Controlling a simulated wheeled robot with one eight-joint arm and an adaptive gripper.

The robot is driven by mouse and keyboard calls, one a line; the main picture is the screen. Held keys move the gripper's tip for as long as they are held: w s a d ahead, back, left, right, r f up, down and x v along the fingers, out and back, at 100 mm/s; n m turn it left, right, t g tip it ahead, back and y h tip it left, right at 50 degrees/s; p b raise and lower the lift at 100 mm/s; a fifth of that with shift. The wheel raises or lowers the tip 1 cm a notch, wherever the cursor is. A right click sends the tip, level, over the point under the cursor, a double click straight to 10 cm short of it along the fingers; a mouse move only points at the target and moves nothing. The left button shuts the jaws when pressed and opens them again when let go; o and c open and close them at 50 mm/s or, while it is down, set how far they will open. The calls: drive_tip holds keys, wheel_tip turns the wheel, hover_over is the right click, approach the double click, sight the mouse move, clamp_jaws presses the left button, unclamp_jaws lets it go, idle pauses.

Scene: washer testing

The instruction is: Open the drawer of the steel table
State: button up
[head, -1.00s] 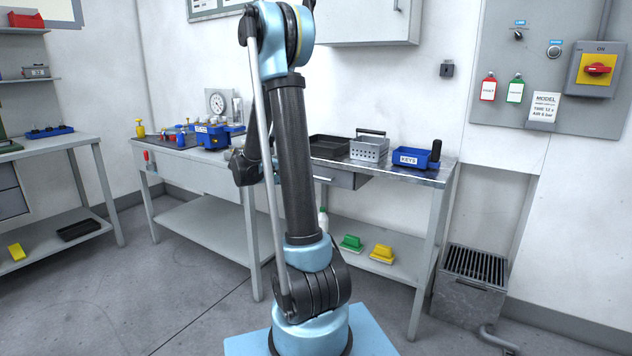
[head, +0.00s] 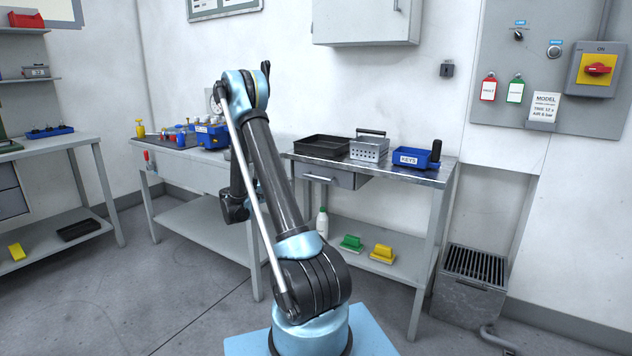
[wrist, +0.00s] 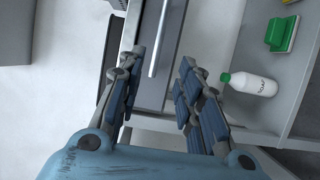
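The steel table (head: 428,180) stands against the wall right of my arm. Its grey drawer (head: 347,180) sits under the top and looks closed, with a bar handle (head: 319,179) across its front. In the wrist view the drawer front (wrist: 152,92) fills the middle top, and the handle also shows there (wrist: 160,42) as a pale bar. My gripper (wrist: 163,62) is open and empty. Its fingers lie to either side of the handle's line in this view; the depth between them and the handle is unclear. In the head view my arm hides the gripper.
On the tabletop are a black tray (head: 321,147), a perforated metal basket (head: 369,149) and a blue KEYS box (head: 416,158). The lower shelf holds a white bottle (head: 322,222), a green brush (head: 351,243) and a yellow brush (head: 382,253). Floor before the table is open.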

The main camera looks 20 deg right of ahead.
sight(317, 177)
drive_tip(key=x, duration=1.7)
clamp_jaws()
